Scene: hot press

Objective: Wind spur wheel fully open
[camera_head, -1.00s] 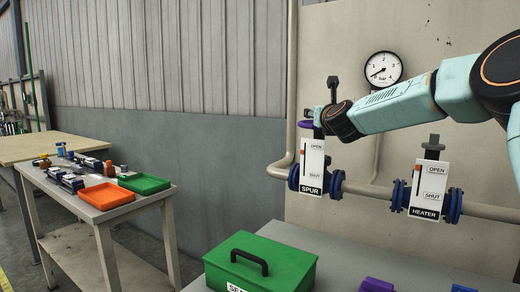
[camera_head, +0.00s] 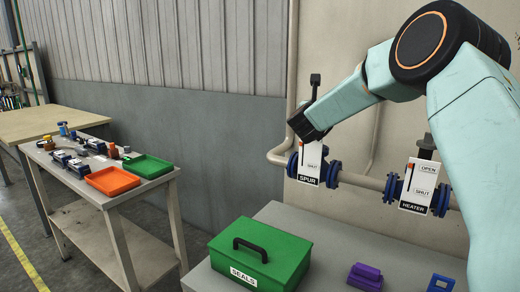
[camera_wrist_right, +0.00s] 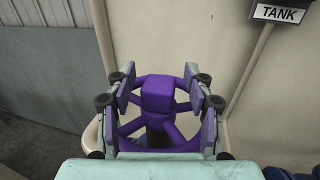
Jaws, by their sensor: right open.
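The purple spur wheel (camera_wrist_right: 130,89) shows in the right wrist view, with spokes and a square block at its centre. My right gripper (camera_wrist_right: 160,100) is open, its fingers on either side of the wheel's central block; I cannot tell whether they touch it. In the head view my right gripper (camera_head: 306,124) is over the top of the SPUR valve and hides the wheel. The white SPUR plate (camera_head: 309,168) is partly covered, with SHUT readable and OPEN hidden. My left gripper is not in view.
The HEATER valve plate (camera_head: 418,188) is to the right on the same pipe. A green SEALS box (camera_head: 262,262) and purple blocks (camera_head: 366,275) lie on the bench below. A side table with an orange tray (camera_head: 112,181) and a green tray (camera_head: 148,166) stands left.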

